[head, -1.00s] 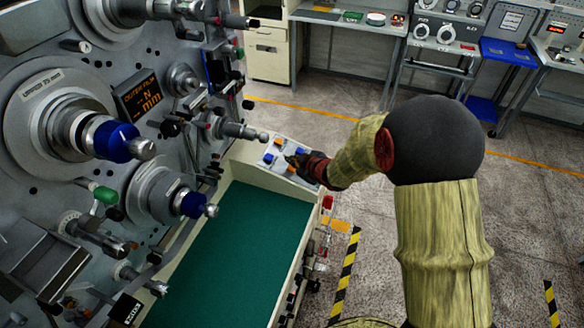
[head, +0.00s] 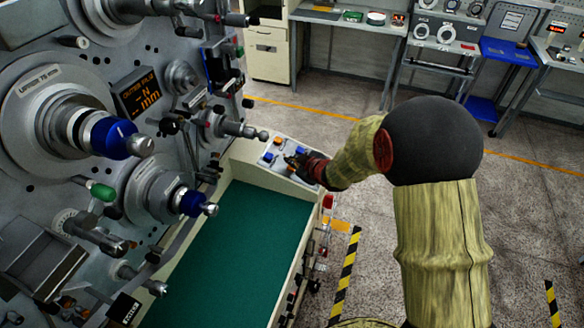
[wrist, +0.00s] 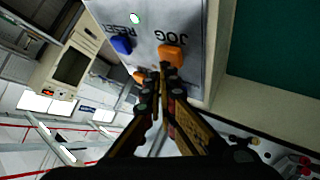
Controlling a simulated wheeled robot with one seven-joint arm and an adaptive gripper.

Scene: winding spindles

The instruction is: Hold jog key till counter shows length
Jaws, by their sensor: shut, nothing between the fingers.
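The jog key is an orange button (wrist: 170,55) under the upside-down label JOG in the wrist view. It sits on a light grey key panel (wrist: 187,16), which also shows in the head view (head: 284,141). My gripper (wrist: 160,72) is shut and empty. In the wrist view its tips overlap the lower edge of the jog key; I cannot tell whether they touch it. In the head view my gripper (head: 291,161) is over the panel and hides part of it. An orange-lit display (head: 140,92) on the machine reads OUTER FILM with dashes and mm.
A blue key (wrist: 121,44) labelled RESET is beside the jog key, and another orange key (wrist: 139,76) is partly behind my fingers. Spindles with blue hubs (head: 115,138) stick out from the machine at left. A green work surface (head: 225,250) lies clear below the panel.

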